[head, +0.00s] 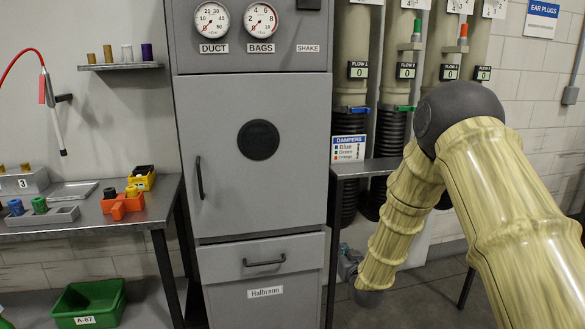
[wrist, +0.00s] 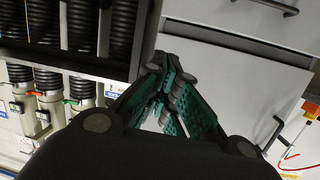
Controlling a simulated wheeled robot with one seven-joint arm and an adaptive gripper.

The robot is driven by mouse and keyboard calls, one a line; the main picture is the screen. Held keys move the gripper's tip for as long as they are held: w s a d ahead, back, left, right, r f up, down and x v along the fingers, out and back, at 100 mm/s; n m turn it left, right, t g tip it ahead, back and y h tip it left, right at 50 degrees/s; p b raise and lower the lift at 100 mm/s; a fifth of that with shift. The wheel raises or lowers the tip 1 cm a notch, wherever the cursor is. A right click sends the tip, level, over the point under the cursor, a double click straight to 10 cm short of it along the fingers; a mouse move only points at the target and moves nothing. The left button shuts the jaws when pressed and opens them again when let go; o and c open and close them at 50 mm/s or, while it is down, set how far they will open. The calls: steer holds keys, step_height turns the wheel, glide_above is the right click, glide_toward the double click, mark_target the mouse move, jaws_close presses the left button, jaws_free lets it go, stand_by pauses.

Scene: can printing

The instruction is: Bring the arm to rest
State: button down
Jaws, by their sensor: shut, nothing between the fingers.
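My arm reaches in from the right in the head view and bends down at a dark elbow. Behind the fingers in that view are the grey cabinet front and the dark ribbed hoses.
A metal table (head: 90,222) at left bears an orange holder (head: 122,207) and racks. A green bin (head: 88,302) sits below. Ribbed hoses (head: 391,135) hang behind the right table (head: 365,168).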

steer(key=s+d+f+g+h+p, duration=0.15)
steer(key=s+f+g, duration=0.25)
steer(key=s+f, duration=0.85)
steer(key=s+d+f+g+y, duration=0.15)
steer(key=s+f+g, duration=0.25)
steer(key=s+f, duration=0.8)
steer(key=s+d+f+g, duration=0.1)
steer(key=s+f+g, duration=0.1)
steer(key=s, duration=1.5)
steer(key=s+d+f+g+h+p, duration=0.1)
steer(key=s+g, duration=0.4)
steer(key=s, duration=1.2)
step_height(320, 180, down, 2)
steer(key=shift+s+d+m+g+h, duration=0.3)
steer(key=shift+d, duration=0.4)
